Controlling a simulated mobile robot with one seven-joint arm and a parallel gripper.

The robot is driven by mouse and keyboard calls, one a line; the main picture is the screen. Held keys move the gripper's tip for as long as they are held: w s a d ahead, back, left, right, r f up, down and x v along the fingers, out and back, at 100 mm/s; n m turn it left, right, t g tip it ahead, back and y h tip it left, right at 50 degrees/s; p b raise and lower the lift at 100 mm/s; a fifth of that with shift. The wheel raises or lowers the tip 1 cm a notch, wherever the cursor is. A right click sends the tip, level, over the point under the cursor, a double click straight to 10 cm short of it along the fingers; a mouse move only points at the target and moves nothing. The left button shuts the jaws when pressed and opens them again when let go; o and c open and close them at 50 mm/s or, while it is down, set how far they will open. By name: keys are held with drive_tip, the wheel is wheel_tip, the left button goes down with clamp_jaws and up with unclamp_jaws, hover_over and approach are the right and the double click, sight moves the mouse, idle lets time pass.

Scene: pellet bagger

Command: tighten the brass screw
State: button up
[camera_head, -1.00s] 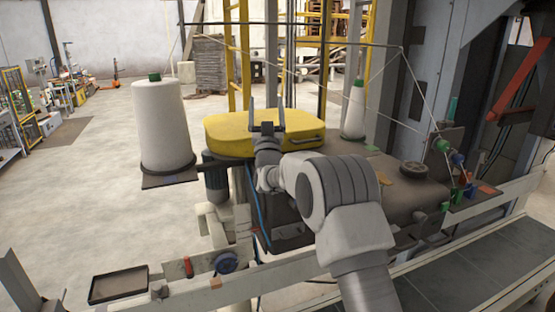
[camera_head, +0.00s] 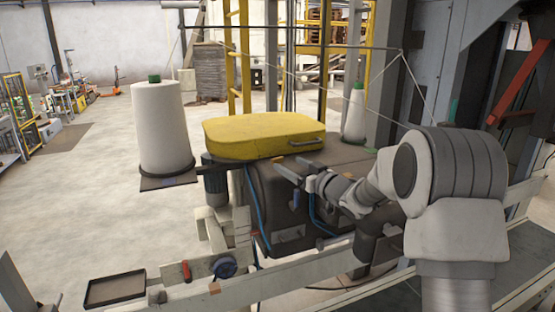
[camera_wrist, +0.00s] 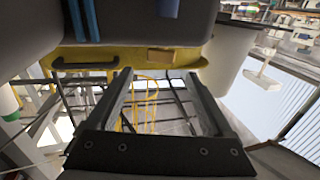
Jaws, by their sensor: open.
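I cannot make out the brass screw in either view. The brown sewing machine head (camera_head: 265,205) stands under a yellow cover (camera_head: 262,136).
A white thread cone (camera_head: 160,125) stands left of the machine, and a smaller cone (camera_head: 355,115) behind. My arm hides the right side.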

sight(278, 158)
drive_tip(key=shift+p+x, duration=0.4)
drive_tip(key=shift+x, duration=3.15)
drive_tip(key=shift+c, duration=0.3)
clamp_jaws()
drive_tip(key=shift+f+b, duration=0.1)
drive_tip(key=shift+b, duration=0.5)
drive_tip(key=shift+m+t+h+b, duration=0.3)
drive_tip(key=shift+h+b, duration=0.2)
drive_tip(key=shift+b, duration=0.05)
drive_tip(key=m+t+h+b, duration=0.1)
drive_tip(key=b, duration=0.2)
drive_tip(key=shift+h, duration=0.3)
drive_tip(key=m+h+b, duration=0.1)
drive_tip(key=b, duration=0.1)
drive_tip(key=shift+t+b, duration=0.3)
drive_tip(key=shift+r, duration=0.2)
